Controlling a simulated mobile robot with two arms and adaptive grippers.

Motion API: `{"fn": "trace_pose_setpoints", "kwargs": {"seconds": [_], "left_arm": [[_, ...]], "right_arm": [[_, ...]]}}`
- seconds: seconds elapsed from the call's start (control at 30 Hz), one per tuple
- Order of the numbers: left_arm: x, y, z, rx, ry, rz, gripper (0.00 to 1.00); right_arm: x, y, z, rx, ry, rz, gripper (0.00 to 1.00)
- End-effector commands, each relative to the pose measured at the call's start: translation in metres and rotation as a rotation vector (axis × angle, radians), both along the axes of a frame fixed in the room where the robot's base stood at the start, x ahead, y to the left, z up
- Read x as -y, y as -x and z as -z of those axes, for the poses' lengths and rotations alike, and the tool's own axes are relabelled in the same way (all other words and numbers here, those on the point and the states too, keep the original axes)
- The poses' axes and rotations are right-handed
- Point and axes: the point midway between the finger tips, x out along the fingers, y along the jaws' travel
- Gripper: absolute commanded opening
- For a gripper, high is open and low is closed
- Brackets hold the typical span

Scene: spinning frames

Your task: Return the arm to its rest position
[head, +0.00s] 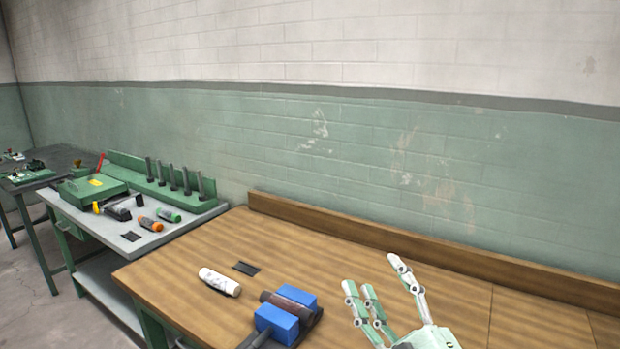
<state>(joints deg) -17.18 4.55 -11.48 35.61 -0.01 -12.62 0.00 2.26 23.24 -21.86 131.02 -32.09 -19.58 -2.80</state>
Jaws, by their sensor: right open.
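My right gripper (382,292) is at the lower right of the head view, over the wooden table (180,275). Its pale green and white fingers are spread open, with nothing between them. It is to the right of a device with blue blocks (290,310) and a dark roller, with a visible gap in the picture. I cannot tell its exact height above the table. My left gripper is not in view.
A white cylinder (220,282) and a small black pad (246,268) lie on the wooden table. A grey bench (140,245) at left holds a green box (92,188), upright dark pegs (173,178) and orange (150,223) and green (168,214) cylinders. A wall stands behind.

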Motion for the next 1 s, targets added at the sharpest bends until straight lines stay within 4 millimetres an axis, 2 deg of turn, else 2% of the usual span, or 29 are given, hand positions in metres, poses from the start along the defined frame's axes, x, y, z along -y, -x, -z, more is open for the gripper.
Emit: {"fn": "trace_pose_setpoints", "kwargs": {"seconds": [0.03, 0.17, 0.2, 0.3, 0.4, 0.5, 0.6, 0.8, 0.83, 1.0], "left_arm": [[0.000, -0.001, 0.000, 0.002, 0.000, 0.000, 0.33], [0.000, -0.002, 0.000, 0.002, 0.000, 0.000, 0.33], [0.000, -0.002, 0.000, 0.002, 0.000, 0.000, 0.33], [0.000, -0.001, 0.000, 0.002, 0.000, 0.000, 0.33], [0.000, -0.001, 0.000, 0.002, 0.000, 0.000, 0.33], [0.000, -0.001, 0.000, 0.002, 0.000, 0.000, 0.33], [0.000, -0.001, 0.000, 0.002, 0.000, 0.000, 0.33], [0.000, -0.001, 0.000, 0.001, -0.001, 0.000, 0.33], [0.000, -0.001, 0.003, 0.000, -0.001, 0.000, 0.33], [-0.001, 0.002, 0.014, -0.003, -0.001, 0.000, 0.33]], "right_arm": [[0.020, -0.002, 0.036, -0.148, -0.079, 0.068, 0.53], [0.061, 0.013, 0.125, -0.498, -0.235, 0.223, 0.53], [0.071, 0.023, 0.153, -0.601, -0.274, 0.265, 0.53], [0.087, 0.060, 0.217, -0.853, -0.357, 0.362, 0.53], [0.094, 0.105, 0.267, -1.073, -0.415, 0.438, 0.53], [0.097, 0.147, 0.302, -1.252, -0.453, 0.496, 0.53], [0.096, 0.187, 0.326, -1.404, -0.481, 0.542, 0.53], [0.090, 0.262, 0.355, -1.663, -0.515, 0.611, 0.53], [0.090, 0.265, 0.364, -1.681, -0.514, 0.617, 0.53], [0.088, 0.250, 0.426, -1.690, -0.503, 0.621, 0.53]]}}
